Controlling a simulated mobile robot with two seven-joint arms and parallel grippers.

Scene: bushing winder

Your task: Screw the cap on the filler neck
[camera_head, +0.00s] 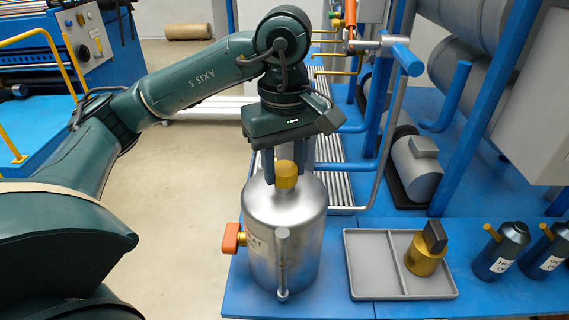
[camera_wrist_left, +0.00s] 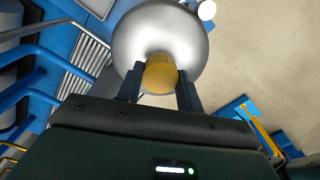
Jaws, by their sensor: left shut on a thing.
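A silver tank (camera_head: 285,235) stands upright on the blue bench. A gold, rounded cap (camera_head: 287,175) is at the top of the tank, over where the filler neck is; the neck is hidden. My left gripper (camera_head: 285,166) points down over the tank and is shut on the cap. In the left wrist view the cap (camera_wrist_left: 160,74) sits between the two dark fingers of the left gripper (camera_wrist_left: 160,88), with the tank (camera_wrist_left: 162,28) beyond it. I cannot tell how far the cap is seated. My right gripper is not in view.
An orange-handled valve (camera_head: 232,238) sticks out at the tank's left, and a grey tube (camera_head: 283,265) stands at its front. A grey divided tray (camera_head: 362,272) at right holds a brass piece (camera_head: 424,258) with a black handle. Blue bottles (camera_head: 502,252) stand further right.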

